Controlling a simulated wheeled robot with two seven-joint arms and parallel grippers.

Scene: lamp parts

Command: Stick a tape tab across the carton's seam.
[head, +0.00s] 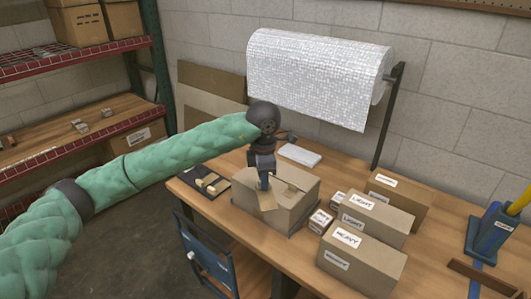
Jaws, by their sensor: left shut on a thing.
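The carton (290,213) is a brown box standing near the front left edge of the wooden table. My left gripper (265,186) points down onto the carton's top, its arm reaching in from the left. It is shut on a tan piece (267,201), which looks like a tape tab, at the carton's top front edge; whether the piece touches the carton I cannot tell. The gripper hides part of the carton's top and seam. A dark tray (194,190) with small tan pieces (212,183) lies left of the carton. My right gripper is out of view.
Labelled boxes, one marked HEAVY (362,256) and one marked LIGHT (376,218), stand right of the carton with small boxes (320,221) between. A large white roll (318,80) hangs behind the table. A blue holder (490,238) is at far right. Shelves (85,130) stand left.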

